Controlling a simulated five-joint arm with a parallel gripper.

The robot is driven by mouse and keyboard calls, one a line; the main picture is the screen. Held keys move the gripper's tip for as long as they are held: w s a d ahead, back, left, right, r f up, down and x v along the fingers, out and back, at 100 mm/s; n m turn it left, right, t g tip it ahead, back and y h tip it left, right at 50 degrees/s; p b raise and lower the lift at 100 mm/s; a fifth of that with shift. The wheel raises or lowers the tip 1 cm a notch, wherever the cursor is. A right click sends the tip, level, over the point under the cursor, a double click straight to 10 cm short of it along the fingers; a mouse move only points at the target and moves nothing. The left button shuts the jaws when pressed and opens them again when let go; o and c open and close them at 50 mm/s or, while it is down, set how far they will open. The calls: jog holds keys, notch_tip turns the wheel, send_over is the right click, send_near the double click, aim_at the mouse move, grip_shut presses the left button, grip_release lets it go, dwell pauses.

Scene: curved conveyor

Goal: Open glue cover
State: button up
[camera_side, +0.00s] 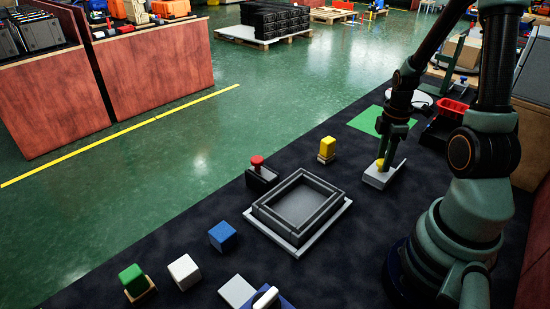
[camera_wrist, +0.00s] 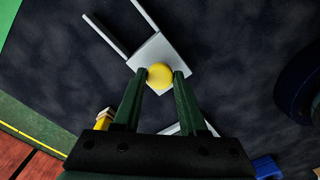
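A light grey plate with a round yellow knob stands on the dark mat right of centre in the side view, where the plate (camera_side: 378,180) shows in front of my gripper (camera_side: 384,152). In the wrist view the yellow knob (camera_wrist: 160,76) sits on the grey plate (camera_wrist: 158,52), and two thin pale rails (camera_wrist: 104,36) reach toward the upper left. My gripper (camera_wrist: 160,74) points down at the knob. Its two green fingers lie close against both sides of the knob. The far side of the plate is partly hidden by my arm in the side view.
A grey square tray (camera_side: 300,203) lies left of the plate. A yellow block (camera_side: 327,147), a red-topped item (camera_side: 258,163) and blue (camera_side: 222,236), white (camera_side: 184,270) and green (camera_side: 132,278) cubes stand around it. A green sheet (camera_side: 368,122) and a red bin (camera_side: 452,108) lie behind.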

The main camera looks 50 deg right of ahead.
grip_shut()
dwell(1.1)
